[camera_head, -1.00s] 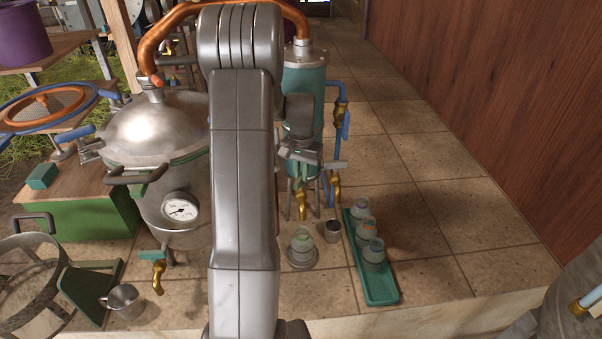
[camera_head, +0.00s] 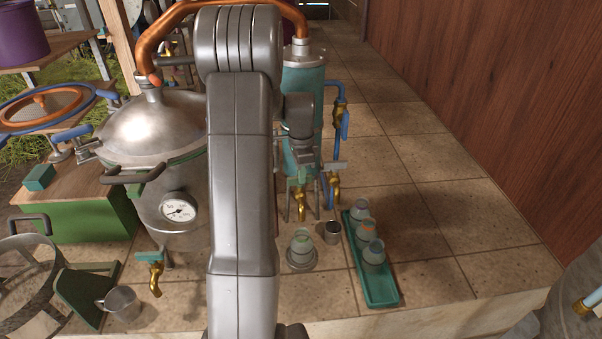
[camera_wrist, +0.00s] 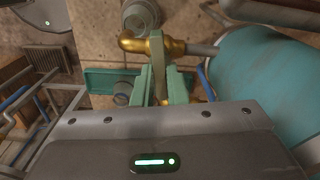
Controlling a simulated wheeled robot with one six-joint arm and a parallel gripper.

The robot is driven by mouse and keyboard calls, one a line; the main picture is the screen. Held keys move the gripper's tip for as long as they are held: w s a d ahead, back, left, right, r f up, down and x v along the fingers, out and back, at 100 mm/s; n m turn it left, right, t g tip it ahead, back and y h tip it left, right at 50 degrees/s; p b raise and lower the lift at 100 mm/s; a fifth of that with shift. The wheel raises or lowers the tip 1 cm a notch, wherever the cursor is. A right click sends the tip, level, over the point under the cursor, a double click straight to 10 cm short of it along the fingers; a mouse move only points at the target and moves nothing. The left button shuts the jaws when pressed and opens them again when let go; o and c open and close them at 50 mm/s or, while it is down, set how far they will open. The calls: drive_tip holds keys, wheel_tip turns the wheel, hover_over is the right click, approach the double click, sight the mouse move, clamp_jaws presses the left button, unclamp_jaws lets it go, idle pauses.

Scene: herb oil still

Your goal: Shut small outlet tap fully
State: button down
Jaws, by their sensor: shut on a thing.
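The small outlet tap (camera_head: 301,206) is brass and hangs low on the front of the teal cylinder (camera_head: 304,95). In the wrist view its brass body (camera_wrist: 133,44) lies just beyond my fingertips. My gripper (camera_wrist: 160,78) is shut on the tap's handle (camera_wrist: 157,62), with one green finger on each side of it. In the head view my gripper (camera_head: 298,172) is at the tap, partly hidden by my arm. I cannot tell exactly how far the tap is turned.
Another brass tap (camera_head: 334,189) is close on the right, by blue pipes. A glass jar (camera_head: 301,244) stands below the outlet tap, beside a metal cup (camera_head: 332,231). A green tray (camera_head: 382,292) holds jars. The still pot (camera_head: 150,132) is left. Tiles at right are clear.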

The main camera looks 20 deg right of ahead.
drive_tip(key=shift+r+m, duration=0.1)
drive_tip(key=shift+m, duration=1)
drive_tip(key=c, duration=1.5)
unclamp_jaws()
drive_tip(key=shift+o, duration=0.2)
wheel_tip(320, 180, up, 14)
drive_tip(key=shift+b, duration=0.3)
